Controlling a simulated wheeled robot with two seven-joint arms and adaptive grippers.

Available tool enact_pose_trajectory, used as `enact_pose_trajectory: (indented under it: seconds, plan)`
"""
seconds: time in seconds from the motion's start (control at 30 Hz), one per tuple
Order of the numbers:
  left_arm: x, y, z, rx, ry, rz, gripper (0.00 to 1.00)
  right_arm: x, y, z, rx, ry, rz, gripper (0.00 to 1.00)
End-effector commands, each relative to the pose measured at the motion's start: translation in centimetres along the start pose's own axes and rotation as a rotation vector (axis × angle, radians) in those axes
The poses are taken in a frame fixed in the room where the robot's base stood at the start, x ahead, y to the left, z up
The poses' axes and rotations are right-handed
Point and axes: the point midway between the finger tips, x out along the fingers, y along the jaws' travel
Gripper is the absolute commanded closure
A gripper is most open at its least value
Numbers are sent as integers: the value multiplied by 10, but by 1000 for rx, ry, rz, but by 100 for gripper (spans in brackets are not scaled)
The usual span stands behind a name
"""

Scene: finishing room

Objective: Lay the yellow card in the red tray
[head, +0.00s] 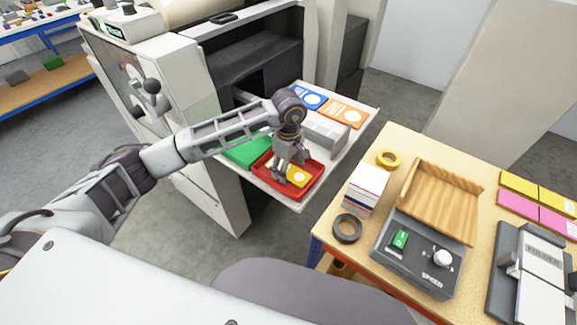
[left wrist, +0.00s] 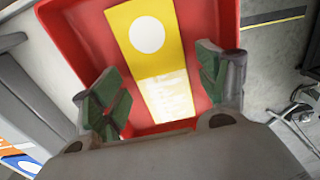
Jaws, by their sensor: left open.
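The yellow card (head: 299,177) lies in the red tray (head: 314,186) on a white shelf. It has a white disc and a pale printed block, and it also shows in the left wrist view (left wrist: 140,63). The red tray fills the upper middle of that view (left wrist: 80,38). My left gripper (head: 282,176) is over the tray, with its fingers at the card. In the left wrist view the fingers (left wrist: 160,88) stand apart on either side of the card, with gaps between them and it. My right gripper is in neither view.
A green tray (head: 247,150) is left of the red one, and a grey block (head: 325,137) is behind it. Blue (head: 310,98) and orange (head: 345,114) cards lie at the shelf's back. A wooden table (head: 390,150) with a grey control box (head: 418,255) stands right, across a gap.

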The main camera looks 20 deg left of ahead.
Motion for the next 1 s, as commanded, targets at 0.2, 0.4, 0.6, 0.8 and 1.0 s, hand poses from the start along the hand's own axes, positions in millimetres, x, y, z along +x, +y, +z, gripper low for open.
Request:
enact_pose_trajectory:
  seconds: [0.2, 0.4, 0.6, 0.8, 1.0]
  plan:
    - [-15, 1, 0, 0, 1, 3, 26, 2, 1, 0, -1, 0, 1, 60]
    - [-38, 1, 0, 1, 1, 3, 26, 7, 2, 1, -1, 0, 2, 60]
    - [-63, 1, 0, 0, 1, 3, 26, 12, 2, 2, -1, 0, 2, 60]
    - [-88, 1, 0, 0, 0, 3, 26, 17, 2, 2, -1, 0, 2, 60]
    - [-108, 1, 0, 0, 0, 2, 26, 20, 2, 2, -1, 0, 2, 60]
